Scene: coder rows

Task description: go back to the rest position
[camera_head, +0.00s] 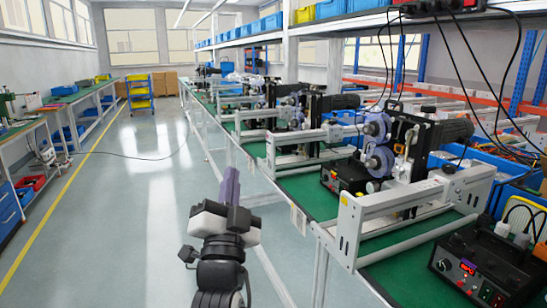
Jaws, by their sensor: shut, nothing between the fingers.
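My gripper (230,187) is in the lower middle of the head view, at the end of my dark arm. Its purple-grey fingers point up and away, close together and shut, with nothing between them. It is in the open air over the aisle, just left of the long workbench's front edge. No object is held.
The long green-topped workbench (306,194) runs along the right with several coder machines (400,150) on it. A black control box (488,262) stands at the near right. The aisle floor (135,220) on the left is clear, apart from a thin cable. A yellow-shelved cart (139,92) stands farther back.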

